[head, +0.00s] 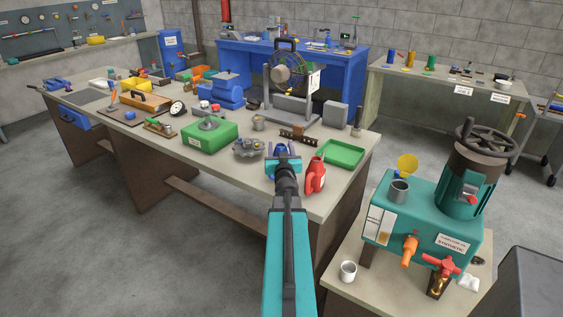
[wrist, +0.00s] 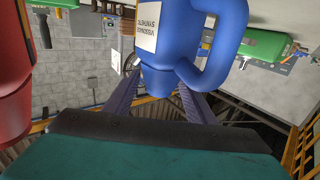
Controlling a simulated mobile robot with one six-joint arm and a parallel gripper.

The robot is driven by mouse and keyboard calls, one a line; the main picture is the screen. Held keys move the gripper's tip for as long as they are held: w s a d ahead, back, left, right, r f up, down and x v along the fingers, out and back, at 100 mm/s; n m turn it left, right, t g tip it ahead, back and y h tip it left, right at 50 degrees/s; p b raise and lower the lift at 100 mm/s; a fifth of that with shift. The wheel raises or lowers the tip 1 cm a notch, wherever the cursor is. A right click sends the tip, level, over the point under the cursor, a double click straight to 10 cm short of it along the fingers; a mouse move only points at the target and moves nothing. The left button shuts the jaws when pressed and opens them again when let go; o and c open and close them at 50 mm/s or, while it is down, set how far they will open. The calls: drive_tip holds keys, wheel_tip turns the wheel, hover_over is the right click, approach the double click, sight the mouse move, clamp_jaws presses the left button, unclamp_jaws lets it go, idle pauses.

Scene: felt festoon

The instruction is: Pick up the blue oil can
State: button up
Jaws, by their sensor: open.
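The blue oil can (wrist: 165,75) fills the upper middle of the wrist view, with a white printed label and a loop handle on its right. In the head view only a little of its blue body (head: 280,148) shows, mostly hidden behind my gripper (head: 283,161). My gripper is open, and its two fingers run up on either side of the can's narrow end in the wrist view. I cannot tell whether they touch it.
A red can (head: 316,175) stands close to the right of my gripper, and it fills the left edge of the wrist view (wrist: 12,85). A green tray (head: 342,153) lies behind it. A grey geared part (head: 248,147) and a green box (head: 208,140) are to the left.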

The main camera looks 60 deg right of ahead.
clamp_jaws()
drive_tip(key=shift+r, duration=0.1)
idle(0.4)
drive_tip(key=shift+r+p, duration=3.1)
drive_tip(key=shift+r, duration=1.85)
